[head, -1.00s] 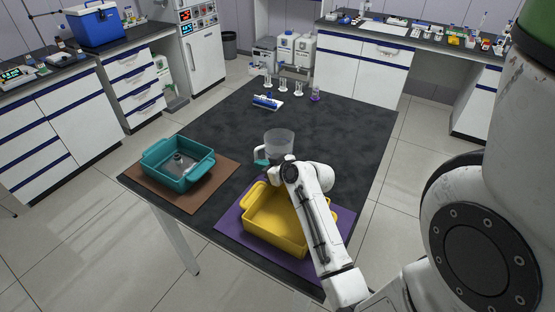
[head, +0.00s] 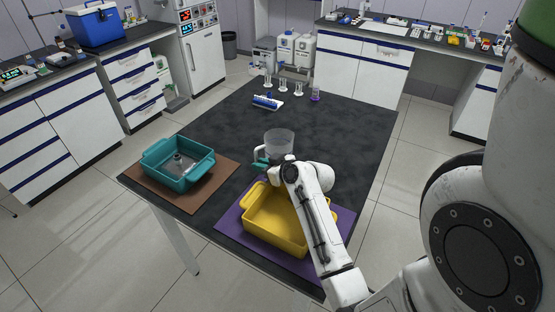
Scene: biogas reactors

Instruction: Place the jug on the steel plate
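The jug (head: 279,142) is a clear, pale grey vessel standing upright near the middle of the dark table. Its handle (head: 258,153) points left. My gripper (head: 261,164) is low at the jug's near left side, by the handle. Teal parts of it show there, and my arm hides the rest. I cannot tell whether its fingers touch or enclose the handle. I cannot make out a steel plate for certain. A small grey object (head: 179,162) lies inside the teal tub (head: 193,177), too small to identify.
The teal tub stands on a brown mat (head: 226,174) at the left. A yellow tub (head: 274,236) on a purple mat (head: 232,224) is in front of the jug, partly under my arm. The table's middle right is clear.

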